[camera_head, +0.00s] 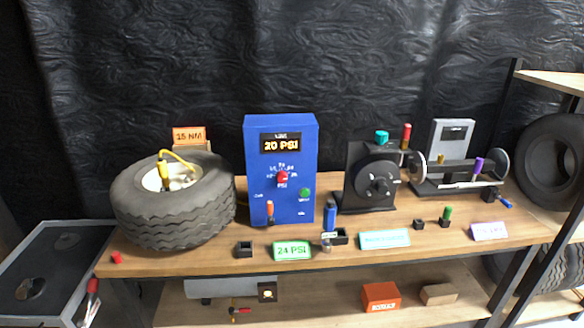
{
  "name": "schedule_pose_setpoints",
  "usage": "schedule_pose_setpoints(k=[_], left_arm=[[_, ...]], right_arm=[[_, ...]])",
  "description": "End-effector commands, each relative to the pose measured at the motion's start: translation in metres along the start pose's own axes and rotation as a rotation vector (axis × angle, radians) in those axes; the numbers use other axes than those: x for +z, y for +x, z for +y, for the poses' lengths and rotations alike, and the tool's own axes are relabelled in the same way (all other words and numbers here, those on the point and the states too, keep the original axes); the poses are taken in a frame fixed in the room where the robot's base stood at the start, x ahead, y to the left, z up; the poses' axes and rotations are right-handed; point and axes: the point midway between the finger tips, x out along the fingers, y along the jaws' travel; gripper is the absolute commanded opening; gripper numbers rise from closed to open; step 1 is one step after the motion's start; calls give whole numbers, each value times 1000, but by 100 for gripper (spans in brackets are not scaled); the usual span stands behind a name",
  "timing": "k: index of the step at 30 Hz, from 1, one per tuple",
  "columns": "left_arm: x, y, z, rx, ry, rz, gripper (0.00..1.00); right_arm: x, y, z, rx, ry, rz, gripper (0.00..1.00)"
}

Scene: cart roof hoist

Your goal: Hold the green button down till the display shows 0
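The green button (306,193) is on the lower right of the front of a blue box (291,208) standing on the wooden workbench. A dark display (281,143) near the top of the box reads "20 PSI" in yellow digits. A red knob or button (282,178) sits above and left of the green button. Nothing touches the green button. Neither of my grippers is in view.
A tyre (175,203) with a yellow hose lies left of the box. A black machine (375,185) stands to its right. Small tools, including a blue-handled one (330,214), and a green "24 PSI" sign (292,251) stand in front. A grey cart (45,265) is at left.

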Motion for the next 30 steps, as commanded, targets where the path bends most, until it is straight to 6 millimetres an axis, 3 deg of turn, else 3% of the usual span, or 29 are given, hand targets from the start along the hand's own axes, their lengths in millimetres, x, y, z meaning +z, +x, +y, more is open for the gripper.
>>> schedule_pose_setpoints(k=[16,22,30], left_arm=[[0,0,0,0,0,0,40],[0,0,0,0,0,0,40],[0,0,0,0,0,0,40]], right_arm=[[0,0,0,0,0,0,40],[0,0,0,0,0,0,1],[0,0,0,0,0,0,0]])
